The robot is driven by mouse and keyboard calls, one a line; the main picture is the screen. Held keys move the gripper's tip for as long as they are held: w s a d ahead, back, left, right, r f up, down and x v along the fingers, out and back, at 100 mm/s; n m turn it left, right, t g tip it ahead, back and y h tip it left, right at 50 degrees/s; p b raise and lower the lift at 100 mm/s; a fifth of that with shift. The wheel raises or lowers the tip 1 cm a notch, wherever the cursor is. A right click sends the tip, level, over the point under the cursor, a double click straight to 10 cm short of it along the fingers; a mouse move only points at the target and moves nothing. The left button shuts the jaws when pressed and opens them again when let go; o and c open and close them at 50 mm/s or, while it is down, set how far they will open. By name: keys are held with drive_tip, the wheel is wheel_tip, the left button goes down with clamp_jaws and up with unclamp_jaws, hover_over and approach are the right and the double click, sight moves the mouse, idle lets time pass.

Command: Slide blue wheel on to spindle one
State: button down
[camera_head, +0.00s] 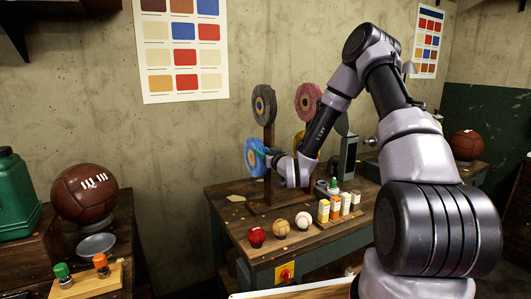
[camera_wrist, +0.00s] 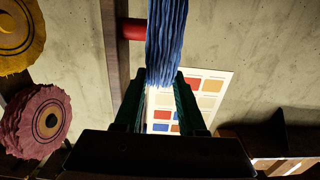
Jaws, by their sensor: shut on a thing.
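The blue wheel (camera_head: 254,157) is upright in the head view, its face and pale centre showing in front of a wooden post (camera_head: 268,137). My gripper (camera_head: 267,154) is shut on its right edge. In the wrist view the blue wheel (camera_wrist: 166,38) is edge-on between the fingertips of my gripper (camera_wrist: 160,80). A red spindle (camera_wrist: 133,28) sticks out from the wooden post (camera_wrist: 113,45) toward the wheel's left side. Whether it enters the wheel's hole is hidden. No number shows on the spindle.
A pink wheel (camera_head: 308,98) and a yellow wheel (camera_wrist: 20,35) are nearby. Balls including a red one (camera_head: 256,236) and small bottles (camera_head: 335,206) stand on the bench (camera_head: 230,212). The wall is behind.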

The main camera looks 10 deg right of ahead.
drive_tip(key=shift+s+a, duration=0.25)
drive_tip(key=shift+a, duration=0.5)
drive_tip(key=shift+s+a, duration=0.25)
drive_tip(key=shift+a, duration=0.45)
